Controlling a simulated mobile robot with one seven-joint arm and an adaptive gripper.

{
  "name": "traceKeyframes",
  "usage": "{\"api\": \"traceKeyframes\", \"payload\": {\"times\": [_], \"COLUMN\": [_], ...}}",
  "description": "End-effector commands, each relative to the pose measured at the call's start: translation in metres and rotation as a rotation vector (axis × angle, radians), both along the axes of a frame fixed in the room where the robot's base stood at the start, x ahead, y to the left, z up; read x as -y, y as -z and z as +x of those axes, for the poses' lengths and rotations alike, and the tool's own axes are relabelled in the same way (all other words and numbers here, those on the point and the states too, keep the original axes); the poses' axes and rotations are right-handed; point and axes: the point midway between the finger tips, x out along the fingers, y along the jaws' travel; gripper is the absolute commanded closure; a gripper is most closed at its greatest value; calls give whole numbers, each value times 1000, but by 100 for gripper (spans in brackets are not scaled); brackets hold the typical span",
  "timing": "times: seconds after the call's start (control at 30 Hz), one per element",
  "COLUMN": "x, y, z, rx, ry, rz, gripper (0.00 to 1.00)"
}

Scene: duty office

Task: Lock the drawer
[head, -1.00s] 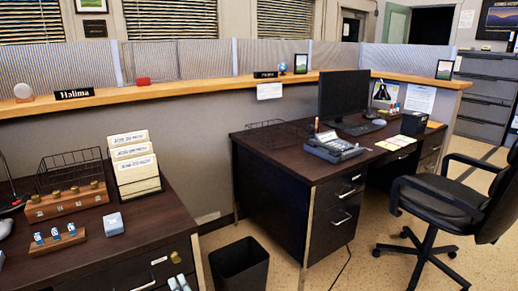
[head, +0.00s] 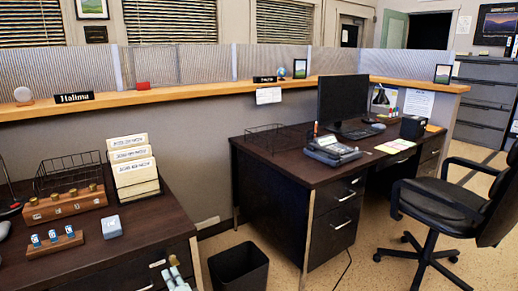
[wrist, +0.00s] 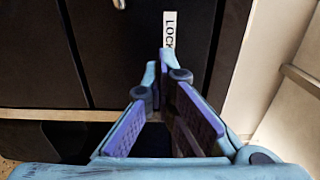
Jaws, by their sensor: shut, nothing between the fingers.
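My gripper (head: 173,264) is at the bottom edge of the head view, in front of the dark front of the left desk. In the wrist view my gripper (wrist: 158,75) has its blue fingers shut with the tips together and nothing between them. The tips are close to the dark drawer front (wrist: 110,45), just below a white label (wrist: 169,30) reading "LOCK". The brass lock is hidden by my gripper in the head view and does not show clearly in the wrist view. I cannot tell whether the fingertips touch the front.
The left desk top (head: 150,212) holds a card-file box (head: 135,170), a wooden stamp rack (head: 65,204) and a small blue box (head: 111,226). A black bin (head: 238,268) stands on the floor to the right. A second desk (head: 290,170) and an office chair (head: 445,205) are farther right.

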Motion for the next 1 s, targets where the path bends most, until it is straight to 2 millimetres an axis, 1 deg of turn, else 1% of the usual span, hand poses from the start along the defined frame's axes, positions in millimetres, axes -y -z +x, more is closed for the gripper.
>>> {"api": "traceKeyframes", "payload": {"times": [0.03,0.67,1.0], "x": [-2,0,0], "y": [-4,-4,-9], "z": [4,5,5], "rx": [6,5,7], "ry": [1,2,3], "rz": [2,1,2], "gripper": [100,100,100]}}
